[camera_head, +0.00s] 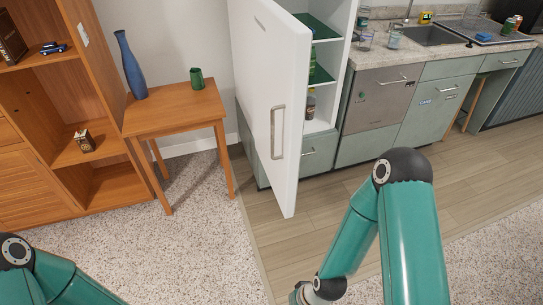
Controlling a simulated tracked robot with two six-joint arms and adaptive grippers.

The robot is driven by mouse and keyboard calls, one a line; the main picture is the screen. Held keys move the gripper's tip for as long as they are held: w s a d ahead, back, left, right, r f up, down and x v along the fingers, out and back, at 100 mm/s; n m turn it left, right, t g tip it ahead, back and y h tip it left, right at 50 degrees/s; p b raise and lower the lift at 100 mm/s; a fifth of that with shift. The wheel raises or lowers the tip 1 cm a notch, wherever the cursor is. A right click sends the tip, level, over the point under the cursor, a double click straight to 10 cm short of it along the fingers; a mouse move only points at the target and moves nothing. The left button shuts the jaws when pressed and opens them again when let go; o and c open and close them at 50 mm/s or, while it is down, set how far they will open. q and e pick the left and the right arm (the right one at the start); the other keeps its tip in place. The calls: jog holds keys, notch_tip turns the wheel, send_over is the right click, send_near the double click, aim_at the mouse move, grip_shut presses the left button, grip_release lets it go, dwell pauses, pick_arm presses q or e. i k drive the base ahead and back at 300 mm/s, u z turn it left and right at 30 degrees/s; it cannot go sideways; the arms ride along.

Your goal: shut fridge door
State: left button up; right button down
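The white fridge door (265,85) stands open in the middle of the head view, swung out toward me, with a grey vertical handle (278,132) on its face. Behind it, the fridge interior (324,75) shows green shelves and a few bottles; the door hides part of it.
A small wooden table (175,108) with a blue vase (131,66) and a green cup (197,78) stands left of the door. A wooden bookcase (85,100) is further left. Kitchen cabinets with a sink (432,36) run along the right. The floor before the door is clear.

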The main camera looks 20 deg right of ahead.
aim_at(281, 45)
jog(key=i, duration=0.85)
jog(key=z, duration=0.05)
